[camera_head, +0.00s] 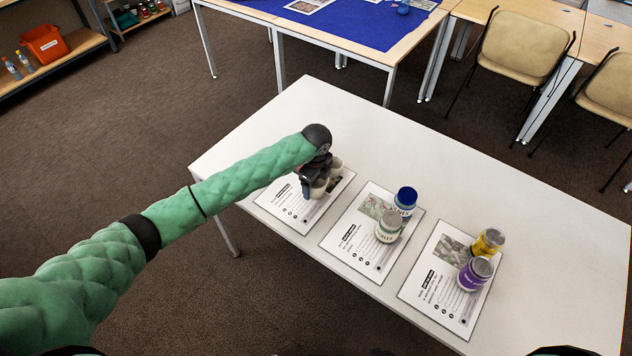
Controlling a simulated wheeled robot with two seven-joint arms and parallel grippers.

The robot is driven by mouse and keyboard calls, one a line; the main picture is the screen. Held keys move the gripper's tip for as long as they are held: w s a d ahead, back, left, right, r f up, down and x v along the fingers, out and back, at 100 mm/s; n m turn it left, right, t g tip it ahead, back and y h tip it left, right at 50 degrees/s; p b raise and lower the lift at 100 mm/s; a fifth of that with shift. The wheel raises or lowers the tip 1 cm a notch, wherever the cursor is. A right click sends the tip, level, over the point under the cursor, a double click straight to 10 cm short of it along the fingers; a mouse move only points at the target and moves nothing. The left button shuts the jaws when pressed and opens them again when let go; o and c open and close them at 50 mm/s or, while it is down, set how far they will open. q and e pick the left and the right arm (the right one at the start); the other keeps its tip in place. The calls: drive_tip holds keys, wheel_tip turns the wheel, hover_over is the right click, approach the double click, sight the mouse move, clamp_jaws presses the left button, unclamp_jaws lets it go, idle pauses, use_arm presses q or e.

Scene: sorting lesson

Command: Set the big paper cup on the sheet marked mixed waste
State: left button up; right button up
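My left gripper (313,184) is over the left sheet (283,203) on the white table, its fingers pointing down. Two pale cups are by it: one (318,190) at the fingers, partly covered by them, and one (336,168) just behind to the right. Both appear to stand on or just over the left sheet. I cannot tell which is the big paper cup, or whether the fingers are closed on one. The sheet headings are too small to read, so the mixed waste sheet cannot be told. My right gripper is out of view.
The middle sheet (348,247) bears a blue-lidded can (405,200) and a pale green can (388,228). The right sheet (425,287) bears a yellow can (487,243) and a purple can (475,273). The table (560,270) is clear at the far right and back left.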

use_arm(q)
drive_tip(key=shift+o, duration=0.2)
drive_tip(key=shift+r, duration=0.1)
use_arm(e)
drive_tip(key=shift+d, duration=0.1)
use_arm(q)
drive_tip(key=shift+r, duration=0.15)
drive_tip(key=shift+r+b, duration=0.3)
drive_tip(key=shift+r, duration=0.05)
wheel_tip(320, 180, up, 11)
drive_tip(key=b, duration=0.3)
drive_tip(key=shift+b, duration=0.35)
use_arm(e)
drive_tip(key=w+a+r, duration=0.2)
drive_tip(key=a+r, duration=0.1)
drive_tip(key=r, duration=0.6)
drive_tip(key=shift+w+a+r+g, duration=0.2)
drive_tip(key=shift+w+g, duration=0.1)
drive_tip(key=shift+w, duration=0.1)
